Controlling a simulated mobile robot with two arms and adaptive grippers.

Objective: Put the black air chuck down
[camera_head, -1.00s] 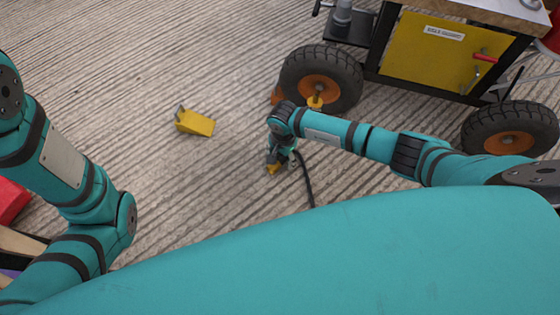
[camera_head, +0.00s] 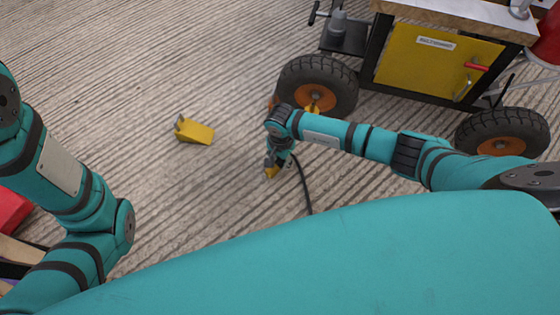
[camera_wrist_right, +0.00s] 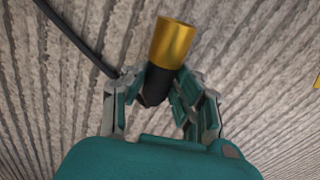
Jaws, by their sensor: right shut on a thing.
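The black air chuck (camera_wrist_right: 155,85) has a brass-coloured end (camera_wrist_right: 173,43) and shows between the fingers in the right wrist view. My right gripper (camera_wrist_right: 160,92) is shut on its black body. In the head view my right gripper (camera_head: 272,172) points down near the ribbed ground, and the brass end shows at its tip. I cannot tell whether the chuck touches the ground. A black hose (camera_head: 303,185) runs from the gripper area toward my body, and it also shows in the right wrist view (camera_wrist_right: 75,38). My left arm is at the left edge; its gripper is out of view.
A yellow wheel chock (camera_head: 195,132) lies on the ground left of the right gripper. A cart with a yellow panel (camera_head: 430,62) and black tyres with orange hubs (camera_head: 318,85) stands at the upper right. Ribbed ground around the gripper is clear.

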